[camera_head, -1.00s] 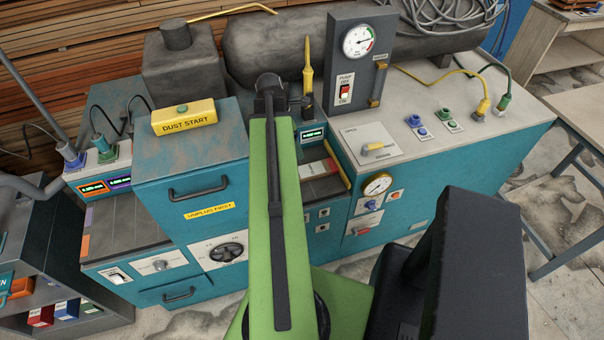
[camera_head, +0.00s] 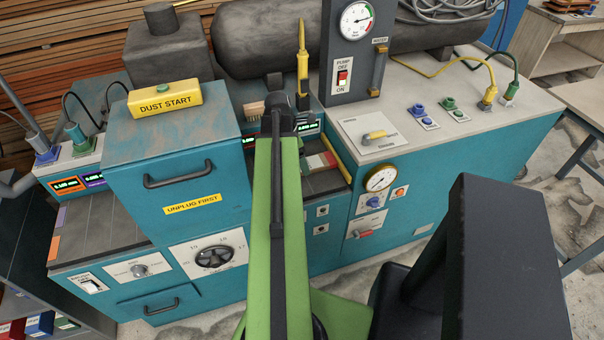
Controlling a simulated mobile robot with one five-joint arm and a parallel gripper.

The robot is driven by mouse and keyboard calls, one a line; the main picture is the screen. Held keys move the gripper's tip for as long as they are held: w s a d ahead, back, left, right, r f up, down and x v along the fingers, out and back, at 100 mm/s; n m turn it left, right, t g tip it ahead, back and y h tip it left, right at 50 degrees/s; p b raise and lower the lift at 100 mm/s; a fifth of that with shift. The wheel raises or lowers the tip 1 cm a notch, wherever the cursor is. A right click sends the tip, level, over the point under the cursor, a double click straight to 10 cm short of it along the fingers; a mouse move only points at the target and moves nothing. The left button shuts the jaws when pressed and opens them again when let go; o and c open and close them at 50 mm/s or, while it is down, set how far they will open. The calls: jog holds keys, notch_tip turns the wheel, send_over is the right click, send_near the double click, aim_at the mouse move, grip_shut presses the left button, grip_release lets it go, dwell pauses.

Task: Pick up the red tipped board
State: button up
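A small pale and greenish piece with a red end (camera_head: 328,159) lies in the recess of the teal machine, just right of my arm. It looks like the red tipped board, but it is small and partly hidden by my arm, so I cannot be sure. My green arm reaches up the middle of the view. The dark end of the arm with my gripper (camera_head: 279,104) is above and left of this piece, in front of the recess and apart from it. The fingers are too small and dark to tell whether they are open.
A yellow strip (camera_head: 336,158) edges the recess on the right. A brush (camera_head: 254,110) stands behind my arm's left side. The dust start box (camera_head: 165,98) sits on the left cabinet. A pump panel (camera_head: 354,50) and a yellow-handled tool (camera_head: 303,65) stand behind.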

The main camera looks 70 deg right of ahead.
jog(key=b+x, duration=0.1)
jog(key=x, duration=0.1)
jog(key=shift+f, duration=0.4)
jog(key=shift+r, duration=0.15)
jog(key=c, duration=1.7)
jog(key=shift+r, duration=0.1)
